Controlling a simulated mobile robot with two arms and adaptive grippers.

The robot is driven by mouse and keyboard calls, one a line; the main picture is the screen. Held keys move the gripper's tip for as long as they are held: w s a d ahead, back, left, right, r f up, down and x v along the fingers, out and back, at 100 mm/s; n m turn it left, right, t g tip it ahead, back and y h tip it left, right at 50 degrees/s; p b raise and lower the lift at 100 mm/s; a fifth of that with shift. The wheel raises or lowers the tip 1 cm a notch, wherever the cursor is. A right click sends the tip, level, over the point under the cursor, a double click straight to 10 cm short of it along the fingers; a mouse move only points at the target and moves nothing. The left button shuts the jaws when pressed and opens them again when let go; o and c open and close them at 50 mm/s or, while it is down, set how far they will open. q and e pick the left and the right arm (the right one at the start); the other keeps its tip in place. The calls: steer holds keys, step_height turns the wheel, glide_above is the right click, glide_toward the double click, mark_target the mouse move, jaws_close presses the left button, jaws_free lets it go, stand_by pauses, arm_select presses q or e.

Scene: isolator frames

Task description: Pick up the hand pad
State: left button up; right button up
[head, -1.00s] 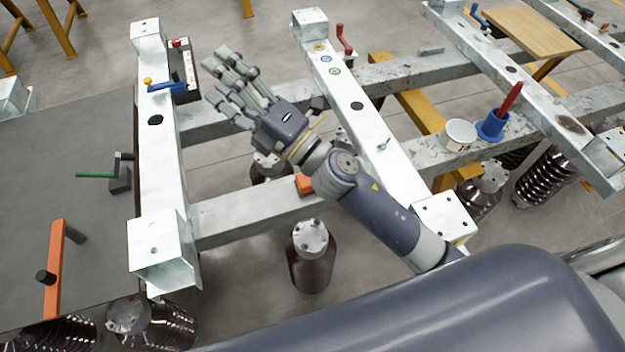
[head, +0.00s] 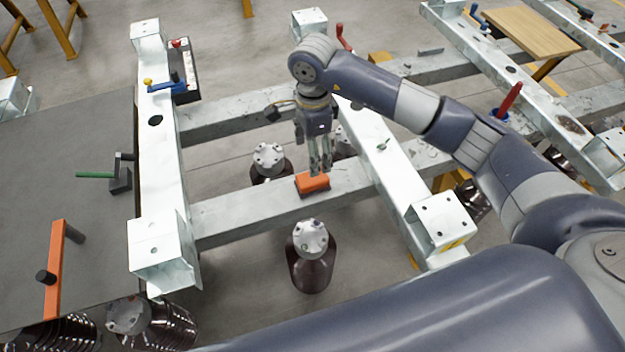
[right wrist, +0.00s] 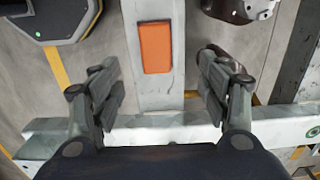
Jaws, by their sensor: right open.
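The hand pad, which I take to be the small orange block (head: 312,184), lies on the lower grey crossbeam in the head view. It also shows as an orange rectangle (right wrist: 155,47) on the beam in the right wrist view. My right gripper (head: 320,168) points down just above and behind the block. In the right wrist view its fingers (right wrist: 158,72) are spread wide with nothing between them, and the block lies ahead of the gap, between the two finger lines. My left gripper is not in view.
White steel rails (head: 165,190) flank the crossbeam (head: 245,212) on both sides. Brown ribbed insulators (head: 311,265) stand below. A dark mat (head: 60,200) at the left holds an orange-handled tool (head: 54,275). A blue cup with a red handle (head: 508,102) stands at the right.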

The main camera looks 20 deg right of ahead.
mark_target(312, 181)
step_height(312, 181, down, 5)
steer(key=shift+r, duration=0.1)
steer(key=f, duration=0.1)
steer(key=f+p, duration=0.1)
steer(key=f, duration=0.1)
steer(key=f+p, duration=0.1)
steer(key=f, duration=0.1)
steer(key=shift+s+a, duration=0.15)
steer(key=shift+s, duration=0.2)
steer(key=shift+w+f, duration=0.1)
steer(key=shift+f, duration=0.1)
steer(key=c, duration=1.2)
